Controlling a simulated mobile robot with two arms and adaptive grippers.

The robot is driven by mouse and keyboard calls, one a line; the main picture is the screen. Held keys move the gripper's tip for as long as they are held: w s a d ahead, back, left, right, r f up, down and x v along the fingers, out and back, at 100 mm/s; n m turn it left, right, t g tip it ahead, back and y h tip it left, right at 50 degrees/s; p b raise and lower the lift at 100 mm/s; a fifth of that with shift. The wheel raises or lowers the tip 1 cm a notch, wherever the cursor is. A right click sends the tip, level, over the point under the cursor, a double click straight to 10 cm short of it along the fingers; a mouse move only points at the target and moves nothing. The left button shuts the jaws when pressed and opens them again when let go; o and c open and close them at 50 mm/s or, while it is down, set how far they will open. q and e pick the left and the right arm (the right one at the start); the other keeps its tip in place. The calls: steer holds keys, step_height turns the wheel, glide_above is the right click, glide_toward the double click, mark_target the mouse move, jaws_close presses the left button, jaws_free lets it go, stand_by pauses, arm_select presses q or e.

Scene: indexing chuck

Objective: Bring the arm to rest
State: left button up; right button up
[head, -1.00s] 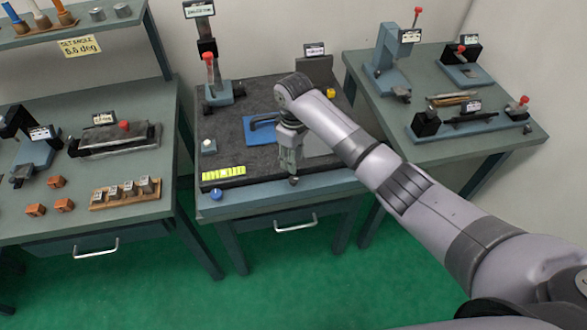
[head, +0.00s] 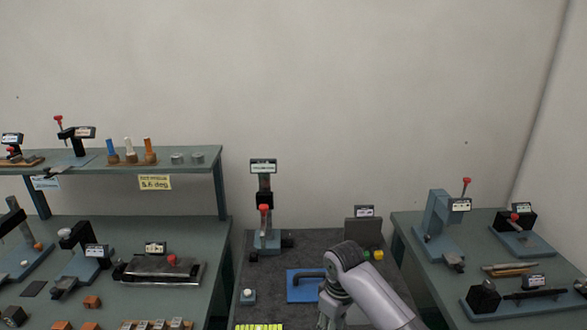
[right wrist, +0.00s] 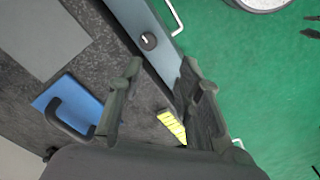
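My right arm (head: 372,292) comes in from the bottom right of the head view, over the middle bench. Its gripper (head: 326,318) hangs down near the lower picture edge and is partly cut off there. In the right wrist view the fingers of the right gripper (right wrist: 160,78) are spread apart with nothing between them. They are above the front part of the dark bench top. My left gripper is in neither view now.
A blue plate (head: 303,287) with a dark handle lies beside the right arm. A red-knobbed post (head: 264,225) stands behind. Side benches (head: 219,228) carry fixtures.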

steer(key=s+a+f+m+t+y, duration=0.1)
steer(key=s+f, duration=0.3)
steer(key=s, duration=0.3)
steer(key=s+f+m+y, duration=0.1)
steer(key=s+f, duration=0.2)
steer(key=s, duration=0.5)
steer(key=s+d+r+m+t+h, duration=0.1)
steer(key=s+d+r+m, duration=0.1)
steer(key=s+d, duration=0.45)
steer(key=s+d+r+m+t+h, duration=0.1)
steer(key=s+d+r+m, duration=0.2)
steer(key=s, duration=0.7)
step_height(320, 180, down, 30)
steer(key=s+g+b, duration=0.1)
steer(key=b, duration=0.3)
steer(key=s+d+f+b, duration=0.1)
steer(key=s+f+b, duration=0.1)
steer(key=s+f, duration=0.6)
steer(key=s+d+f+g+b, duration=0.1)
steer(key=s+d+f+b, duration=0.1)
steer(key=s+f, duration=0.7)
step_height(320, 180, down, 5)
steer(key=shift+d+r+n, duration=0.2)
steer(key=shift+d+n, duration=0.1)
